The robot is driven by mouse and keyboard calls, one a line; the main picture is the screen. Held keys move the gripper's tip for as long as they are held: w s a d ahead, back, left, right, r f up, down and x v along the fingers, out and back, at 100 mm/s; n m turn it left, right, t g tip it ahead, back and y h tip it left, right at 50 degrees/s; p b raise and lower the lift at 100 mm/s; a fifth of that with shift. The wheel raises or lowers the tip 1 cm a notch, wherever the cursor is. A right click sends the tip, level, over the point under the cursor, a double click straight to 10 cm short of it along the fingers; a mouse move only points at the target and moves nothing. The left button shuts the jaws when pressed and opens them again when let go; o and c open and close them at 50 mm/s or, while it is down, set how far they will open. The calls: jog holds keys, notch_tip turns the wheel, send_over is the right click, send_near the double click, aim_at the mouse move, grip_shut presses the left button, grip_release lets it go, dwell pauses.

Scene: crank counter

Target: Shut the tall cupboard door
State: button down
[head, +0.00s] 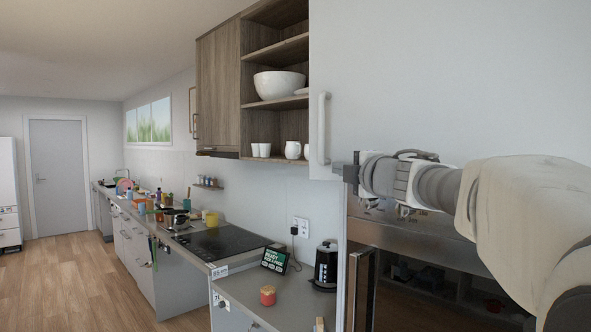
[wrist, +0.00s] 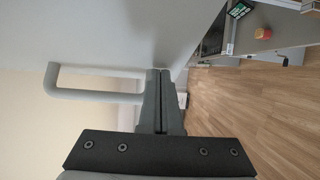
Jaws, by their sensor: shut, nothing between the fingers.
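The tall cupboard door (head: 440,75) is a large plain pale panel filling the upper right of the head view. Its pale bar handle (head: 322,128) runs upright near the left edge. In the wrist view the door (wrist: 110,30) fills the upper left, and the handle (wrist: 95,96) lies left of my fingers. My gripper (head: 342,170) is shut and empty at the door's lower left corner, beside the handle's lower end and not around it. In the wrist view its fingertips (wrist: 159,72) meet the door face; touching or just short of it, I cannot tell. The door's hinge side is hidden.
Below the door is a dark glass-fronted oven (head: 420,285), partly behind my arm. To the left, the counter (head: 245,290) holds a kettle (head: 326,265), a small display (head: 275,260) and a red jar (head: 267,295). Open shelves (head: 272,120) hold a white bowl (head: 279,84). The wooden floor (head: 70,285) is clear.

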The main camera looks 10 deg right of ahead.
jog(key=shift+w, duration=0.1)
jog(key=w+d+m+h+p, duration=0.1)
jog(key=w+d, duration=0.3)
jog(key=w+d+m+h+p, duration=0.1)
jog(key=w+d+h+p, duration=0.1)
jog(key=w, duration=0.3)
jog(key=w+d+m+h+p, duration=0.1)
jog(key=w+d+h+p, duration=0.1)
jog(key=w+d, duration=0.2)
jog(key=shift+w+d+r, duration=0.1)
jog(key=shift+w+d, duration=0.3)
jog(key=shift+d, duration=0.45)
jog(key=shift+d+r, duration=0.1)
jog(key=shift+d, duration=0.15)
